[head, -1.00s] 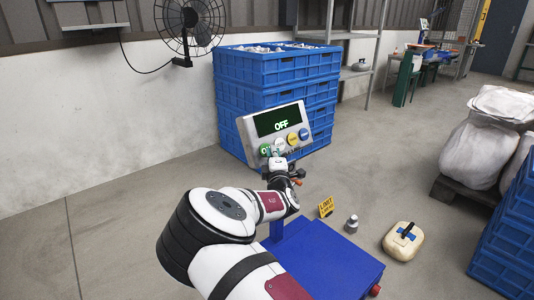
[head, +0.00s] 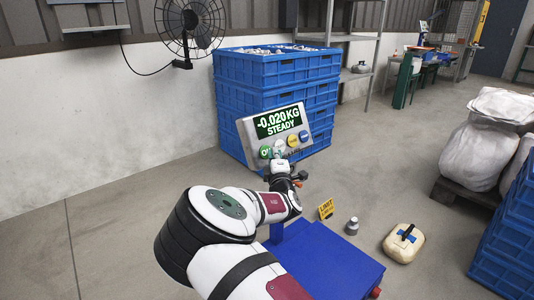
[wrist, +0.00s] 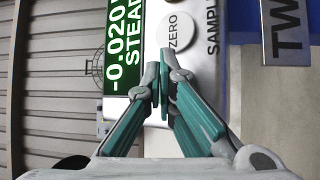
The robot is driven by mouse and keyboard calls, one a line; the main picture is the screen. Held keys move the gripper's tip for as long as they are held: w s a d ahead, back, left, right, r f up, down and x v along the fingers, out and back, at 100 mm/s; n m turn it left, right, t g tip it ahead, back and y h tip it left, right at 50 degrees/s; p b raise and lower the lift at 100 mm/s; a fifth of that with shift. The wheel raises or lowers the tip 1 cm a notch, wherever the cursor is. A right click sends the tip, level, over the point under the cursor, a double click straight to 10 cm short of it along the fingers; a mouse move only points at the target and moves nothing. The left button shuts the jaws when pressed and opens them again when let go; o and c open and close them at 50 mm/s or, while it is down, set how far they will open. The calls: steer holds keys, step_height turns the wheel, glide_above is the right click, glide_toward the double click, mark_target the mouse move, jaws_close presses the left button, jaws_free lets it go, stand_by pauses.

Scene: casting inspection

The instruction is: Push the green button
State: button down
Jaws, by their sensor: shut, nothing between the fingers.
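The green button (head: 265,151) is the leftmost button on a tilted scale panel (head: 247,131) in the head view. The panel's display (head: 279,122) is lit and reads "-0.020 KG STEADY". My gripper (head: 277,156) is at the panel's lower edge, just right of the green button and below the white button (head: 279,145). In the wrist view my gripper (wrist: 161,82) is shut and empty, its teal fingertips close to the white ZERO button (wrist: 174,35). The green button cannot be made out there. I cannot tell whether the fingertips touch the panel.
A yellow button (head: 292,140) and a blue button (head: 304,135) sit further right on the panel. Blue crates (head: 228,72) stand behind it. A blue platform (head: 335,262), a grey weight (head: 351,227) and a beige container (head: 404,243) are in front.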

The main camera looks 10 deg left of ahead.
steer(key=s+d+r+p, duration=0.1)
steer(key=s+d+r, duration=0.1)
steer(key=s+d, duration=0.1)
steer(key=shift+s+d+r, duration=0.2)
steer(key=shift+d+r, duration=0.05)
steer(key=shift+d, duration=0.4)
